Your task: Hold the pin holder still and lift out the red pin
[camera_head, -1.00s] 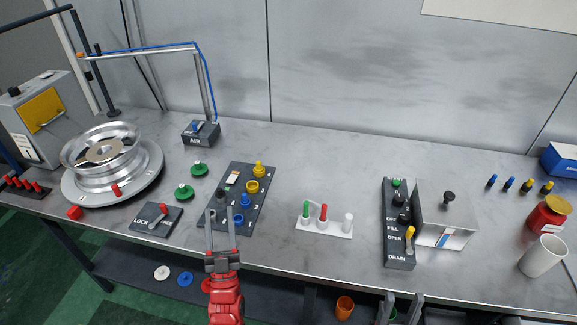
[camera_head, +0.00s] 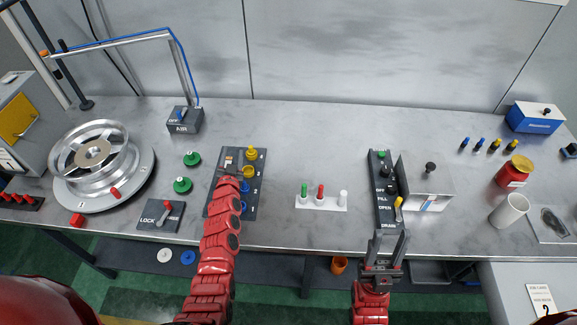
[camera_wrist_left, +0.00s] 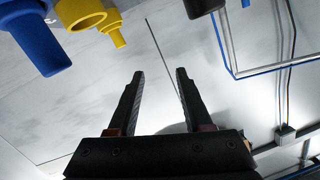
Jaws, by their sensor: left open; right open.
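The white pin holder (camera_head: 322,203) stands on the bench at mid picture in the head view. My right gripper (camera_head: 390,238) is open and empty at the bench's front edge, right of the holder.
The dark panel (camera_head: 214,204) with yellow and blue parts lies left of the holder. A lever panel (camera_head: 385,180) and a metal box (camera_head: 428,185) stand to its right. A wheel (camera_head: 90,165) is at far left. The bench behind the holder is clear.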

